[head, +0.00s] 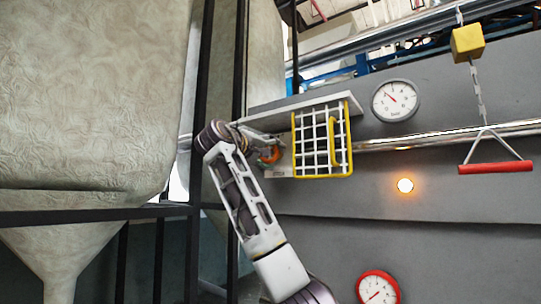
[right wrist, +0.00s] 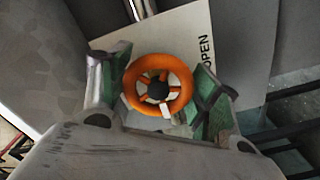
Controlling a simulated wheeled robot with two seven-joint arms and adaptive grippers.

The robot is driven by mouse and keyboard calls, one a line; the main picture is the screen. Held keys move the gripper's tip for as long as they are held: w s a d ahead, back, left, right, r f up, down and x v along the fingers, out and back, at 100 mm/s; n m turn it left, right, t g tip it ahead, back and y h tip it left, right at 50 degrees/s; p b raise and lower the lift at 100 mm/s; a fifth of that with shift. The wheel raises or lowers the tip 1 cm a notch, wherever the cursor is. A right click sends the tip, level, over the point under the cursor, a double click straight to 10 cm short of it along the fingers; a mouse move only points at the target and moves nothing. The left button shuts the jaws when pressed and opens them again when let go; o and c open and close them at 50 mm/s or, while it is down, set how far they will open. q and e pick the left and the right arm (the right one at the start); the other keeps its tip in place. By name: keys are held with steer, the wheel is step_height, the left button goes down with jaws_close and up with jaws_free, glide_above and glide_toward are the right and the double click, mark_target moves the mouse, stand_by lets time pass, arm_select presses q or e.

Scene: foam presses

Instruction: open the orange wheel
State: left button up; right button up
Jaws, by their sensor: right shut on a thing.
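The orange wheel (right wrist: 158,85) has orange spokes and a dark hub, and in the right wrist view it sits between my right gripper's two fingers. My right gripper (right wrist: 160,92) is shut on the wheel, with green-lined pads at its left and right rim. In the head view the orange wheel (head: 270,155) shows small and partly hidden by my right gripper (head: 266,146), left of the yellow-edged cage. A pale plate (right wrist: 192,40) reading "OPEN" lies behind the wheel. My left gripper is not in view.
A yellow-framed white grid cage (head: 322,140) stands just right of the wheel, under a grey shelf (head: 300,103). A white gauge (head: 395,100), a glowing lamp (head: 405,185) and a red pull handle (head: 495,167) are farther right. Black frame bars (head: 200,110) stand left.

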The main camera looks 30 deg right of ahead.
steer(key=shift+r, duration=0.1)
stand_by(0.4)
steer(key=o, duration=1)
steer(key=shift+a, duration=0.1)
steer(key=shift+a, duration=0.1)
steer(key=shift+v, duration=5.9)
